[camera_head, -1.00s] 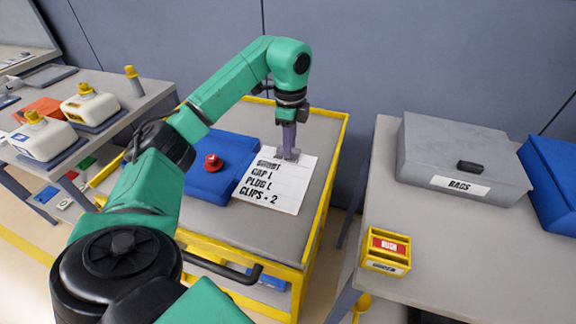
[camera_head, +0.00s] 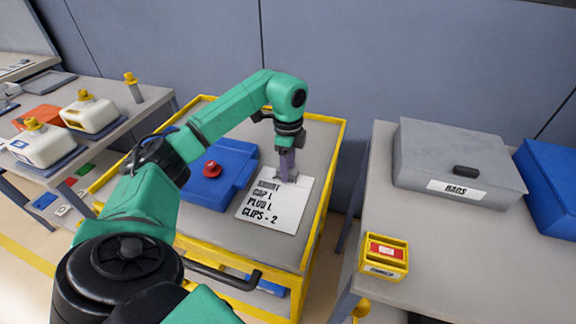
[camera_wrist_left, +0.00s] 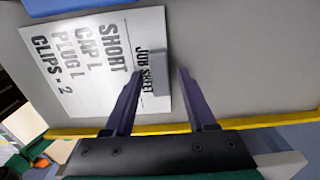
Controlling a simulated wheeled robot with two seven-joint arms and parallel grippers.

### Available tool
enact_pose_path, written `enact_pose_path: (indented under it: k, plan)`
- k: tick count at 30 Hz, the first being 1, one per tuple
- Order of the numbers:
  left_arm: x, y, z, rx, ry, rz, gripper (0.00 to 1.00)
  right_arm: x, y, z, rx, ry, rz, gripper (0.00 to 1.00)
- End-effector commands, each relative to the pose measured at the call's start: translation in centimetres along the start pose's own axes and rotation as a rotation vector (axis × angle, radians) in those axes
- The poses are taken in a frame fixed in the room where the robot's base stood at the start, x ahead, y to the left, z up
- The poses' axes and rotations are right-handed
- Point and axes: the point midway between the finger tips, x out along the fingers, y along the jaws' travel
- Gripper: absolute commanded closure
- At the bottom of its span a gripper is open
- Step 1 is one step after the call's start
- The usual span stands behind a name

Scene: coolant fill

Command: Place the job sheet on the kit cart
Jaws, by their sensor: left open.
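The job sheet (camera_head: 275,205), a white sheet with black lettering, lies on the grey top of the yellow-railed kit cart (camera_head: 318,150), to the right of a blue case. It also shows in the left wrist view (camera_wrist_left: 95,65), looking flat on the cart top. My left gripper (camera_head: 286,178) points down over the sheet's far edge. In the left wrist view its fingers (camera_wrist_left: 160,73) are spread apart on either side of a small grey tab at the sheet's "JOB SHEET" end. My right gripper is not in view.
The blue case (camera_head: 218,185) with a red knob sits on the cart. A bench to the right holds a grey rags box (camera_head: 455,165) and a yellow box with a red label (camera_head: 384,257). A left bench holds white jugs (camera_head: 90,115). The cart's far part is clear.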

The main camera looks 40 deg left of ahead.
Motion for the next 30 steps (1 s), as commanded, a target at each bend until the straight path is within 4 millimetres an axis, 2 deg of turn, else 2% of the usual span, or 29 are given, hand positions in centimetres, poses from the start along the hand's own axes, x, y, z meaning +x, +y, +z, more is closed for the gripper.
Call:
enact_pose_path:
  k: [4, 7, 12, 16, 18, 21, 30]
  plan:
    - [-0.8, -0.1, 0.0, 0.000, 0.002, -0.003, 0.44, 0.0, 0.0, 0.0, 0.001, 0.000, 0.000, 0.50]
    - [-2.4, -0.1, -0.1, 0.000, 0.003, -0.006, 0.44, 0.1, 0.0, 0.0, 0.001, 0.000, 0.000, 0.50]
    - [-7.1, -0.1, -0.1, 0.000, 0.003, -0.006, 0.44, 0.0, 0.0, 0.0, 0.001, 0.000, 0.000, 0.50]
    - [-10.8, -0.1, 0.0, -0.001, 0.001, -0.004, 0.44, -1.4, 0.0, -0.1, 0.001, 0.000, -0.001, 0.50]
    - [-11.8, -0.1, 0.0, 0.000, 0.001, -0.003, 0.44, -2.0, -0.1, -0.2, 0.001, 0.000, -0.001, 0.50]
    - [-12.3, 0.0, 0.0, 0.000, 0.001, -0.001, 0.44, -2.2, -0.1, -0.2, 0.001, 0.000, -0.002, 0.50]
    - [-12.2, 0.0, 0.0, 0.000, 0.001, 0.001, 0.44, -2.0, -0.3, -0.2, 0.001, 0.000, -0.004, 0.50]
